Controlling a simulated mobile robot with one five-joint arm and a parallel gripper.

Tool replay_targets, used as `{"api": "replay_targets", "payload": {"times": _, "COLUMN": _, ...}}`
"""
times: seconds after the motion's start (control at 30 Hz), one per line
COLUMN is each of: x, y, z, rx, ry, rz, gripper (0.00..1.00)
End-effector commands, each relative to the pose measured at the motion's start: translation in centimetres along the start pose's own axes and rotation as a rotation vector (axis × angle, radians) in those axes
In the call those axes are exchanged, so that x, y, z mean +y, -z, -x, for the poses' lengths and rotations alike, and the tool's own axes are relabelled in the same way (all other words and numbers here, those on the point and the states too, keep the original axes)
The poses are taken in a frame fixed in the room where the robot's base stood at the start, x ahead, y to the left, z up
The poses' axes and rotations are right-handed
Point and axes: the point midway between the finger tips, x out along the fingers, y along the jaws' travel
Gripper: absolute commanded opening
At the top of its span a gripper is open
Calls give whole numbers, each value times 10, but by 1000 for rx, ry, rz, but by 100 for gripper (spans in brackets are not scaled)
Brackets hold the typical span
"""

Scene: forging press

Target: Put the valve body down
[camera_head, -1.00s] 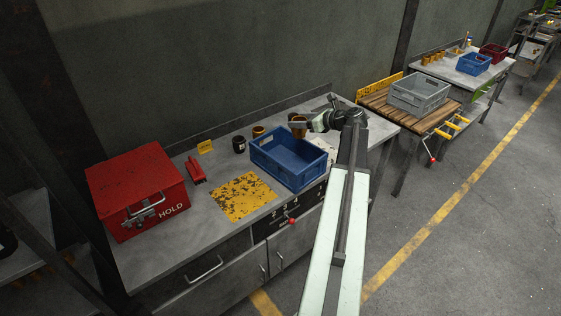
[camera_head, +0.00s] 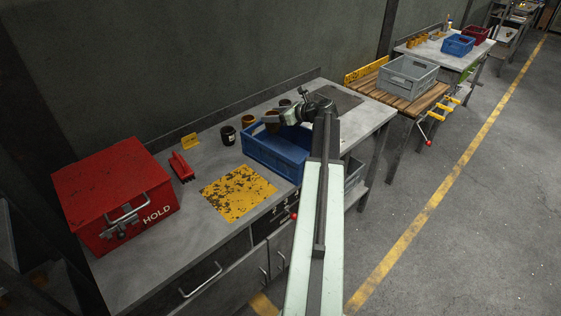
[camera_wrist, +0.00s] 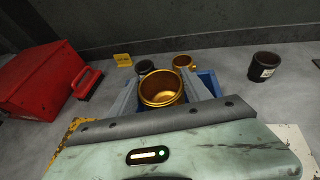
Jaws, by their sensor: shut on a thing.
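The valve body (camera_wrist: 161,92) is a brass cup-like piece with an open top. My gripper (camera_wrist: 161,98) is shut on it, with one grey finger on each side. In the head view the held valve body (camera_head: 272,122) appears beside my gripper (camera_head: 276,119), above or just behind the back rim of a blue crate (camera_head: 276,158). I cannot tell its exact height. My wrist body hides much of the crate in the wrist view, where only blue edges show.
Behind the crate stand a black cup (camera_head: 228,135) and a brass cup (camera_head: 248,119); another dark cup (camera_head: 284,103) is further right. A worn yellow mat (camera_head: 238,193), red HOLD box (camera_head: 115,195) and red tool (camera_head: 181,167) lie left. A grey crate (camera_head: 407,77) stands on the wooden table.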

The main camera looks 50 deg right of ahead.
Motion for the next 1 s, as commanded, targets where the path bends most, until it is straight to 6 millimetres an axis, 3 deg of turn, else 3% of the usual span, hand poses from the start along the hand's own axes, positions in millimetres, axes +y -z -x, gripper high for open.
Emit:
{"api": "replay_targets", "payload": {"times": 0.17, "x": 2, "y": 4, "z": -4, "rx": -1, "ry": -3, "rz": 1, "gripper": 0}}
{"api": "replay_targets", "payload": {"times": 0.47, "x": 3, "y": 58, "z": -28, "rx": -1, "ry": -5, "rz": 2, "gripper": 0}}
{"api": "replay_targets", "payload": {"times": 0.67, "x": 3, "y": 59, "z": -29, "rx": -1, "ry": -6, "rz": 2, "gripper": 0}}
{"api": "replay_targets", "payload": {"times": 0.9, "x": 3, "y": 93, "z": -43, "rx": -1, "ry": -6, "rz": 2, "gripper": 0}}
{"api": "replay_targets", "payload": {"times": 1.0, "x": 4, "y": 93, "z": -43, "rx": -1, "ry": -7, "rz": 2, "gripper": 0}}
